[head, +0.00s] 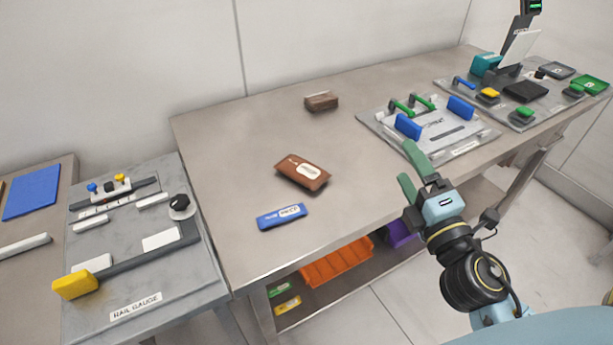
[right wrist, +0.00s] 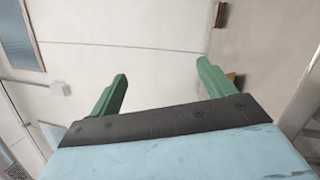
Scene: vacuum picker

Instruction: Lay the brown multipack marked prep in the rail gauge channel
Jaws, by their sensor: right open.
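A brown multipack (head: 302,172) with a white label lies flat on the middle of the steel table; its label text is too small to read. A second, smaller brown pack (head: 321,102) lies farther back, with no readable marking. The rail gauge (head: 150,250) is a grey plate on the left, with a channel, white blocks and a yellow block (head: 75,285) at its left edge. My right gripper (head: 412,168) is open and empty, above the table's front edge, right of the brown multipack. In the right wrist view its green fingers (right wrist: 160,95) are spread with nothing between them. My left gripper is not seen.
A blue and white pack (head: 281,217) lies in front of the brown multipack. A fixture plate (head: 460,141) with green handles and blue blocks stands right, beside another crowded plate (head: 540,112). An orange bin (head: 336,262) sits on the lower shelf. The table's left part is clear.

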